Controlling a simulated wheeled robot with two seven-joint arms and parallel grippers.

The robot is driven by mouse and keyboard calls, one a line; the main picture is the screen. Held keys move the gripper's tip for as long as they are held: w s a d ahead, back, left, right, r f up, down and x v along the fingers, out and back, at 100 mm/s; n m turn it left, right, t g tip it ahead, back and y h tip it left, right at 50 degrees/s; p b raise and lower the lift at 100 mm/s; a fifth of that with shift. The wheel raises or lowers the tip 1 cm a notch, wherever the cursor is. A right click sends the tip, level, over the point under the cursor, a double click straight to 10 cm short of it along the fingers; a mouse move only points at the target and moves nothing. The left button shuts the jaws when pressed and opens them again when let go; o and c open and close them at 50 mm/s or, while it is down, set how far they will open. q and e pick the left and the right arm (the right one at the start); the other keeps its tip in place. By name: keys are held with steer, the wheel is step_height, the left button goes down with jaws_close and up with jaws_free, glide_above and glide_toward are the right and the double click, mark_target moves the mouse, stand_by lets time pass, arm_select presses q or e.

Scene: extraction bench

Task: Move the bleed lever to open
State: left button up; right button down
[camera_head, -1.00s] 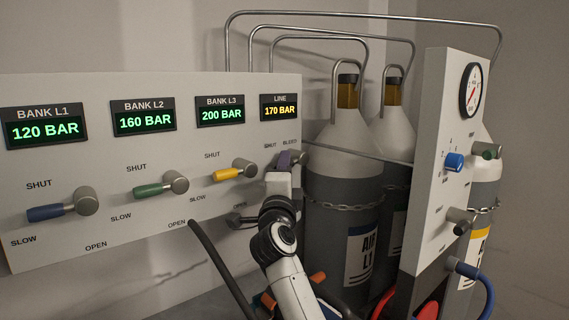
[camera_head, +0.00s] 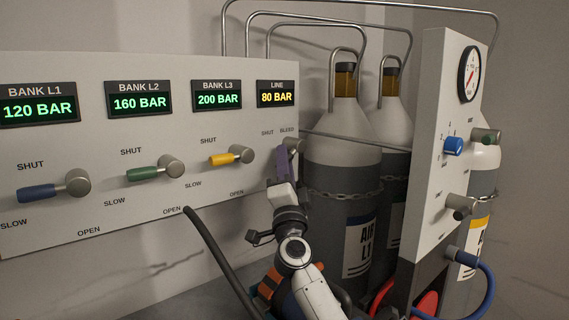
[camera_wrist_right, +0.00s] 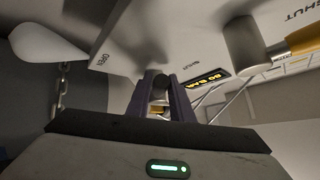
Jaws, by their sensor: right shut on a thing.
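The bleed lever's grey hub (camera_head: 296,146) sits at the right end of the panel (camera_head: 120,215), under the BLEED label. My right gripper (camera_head: 283,165) is shut at this lever, reaching up from below. A purple part runs down from the hub to the white gripper body. In the right wrist view the two purple-dark fingers (camera_wrist_right: 161,95) stand either side of a grey rounded lever part (camera_wrist_right: 160,83). The lever's handle is mostly hidden by the fingers, so its exact angle is hard to tell. The LINE display (camera_head: 277,94) reads 80 BAR. My left gripper is not in view.
Blue (camera_head: 40,193), green (camera_head: 148,173) and yellow (camera_head: 225,158) bank levers lie to the left on the panel. Gas cylinders (camera_head: 342,145) with a chain stand close to the right. A gauge panel (camera_head: 440,120) is farther right. A black hose (camera_head: 215,250) hangs below the panel.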

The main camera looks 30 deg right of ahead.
steer(key=c, duration=1.6)
jaws_free()
steer(key=shift+o, duration=0.2)
steer(key=v, duration=1)
steer(key=shift+s, duration=0.15)
steer(key=shift+f, duration=0.1)
